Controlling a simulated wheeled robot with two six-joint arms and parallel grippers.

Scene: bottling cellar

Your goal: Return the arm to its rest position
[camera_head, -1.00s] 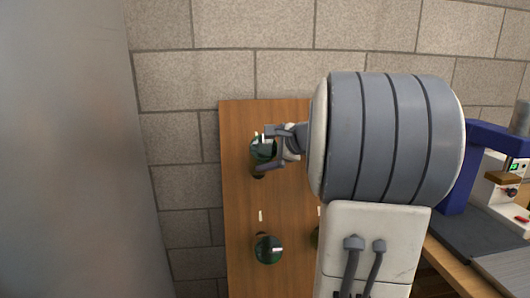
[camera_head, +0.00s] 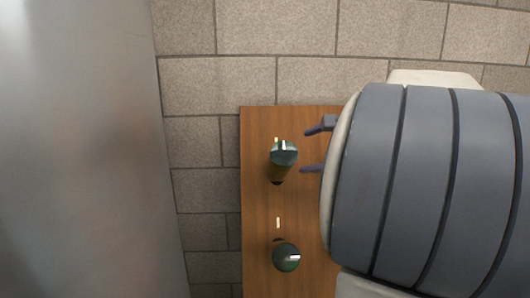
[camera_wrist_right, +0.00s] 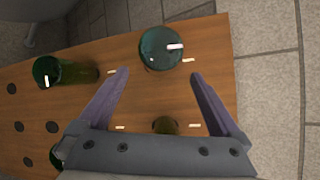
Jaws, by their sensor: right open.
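My right gripper (camera_head: 311,150) is open and empty, just right of the upper green bottle (camera_head: 283,154) in the head view. That bottle sticks out of the wooden board (camera_head: 258,200), apart from the fingers. A lower green bottle (camera_head: 286,257) sits beneath it in the same board. In the right wrist view the open fingers (camera_wrist_right: 159,75) point at a green bottle (camera_wrist_right: 162,48) just beyond the tips. My right arm hides the right part of the board in the head view. My left gripper is not in view.
A block wall (camera_head: 210,90) stands behind. A grey smooth surface (camera_head: 75,150) fills the head view's left side.

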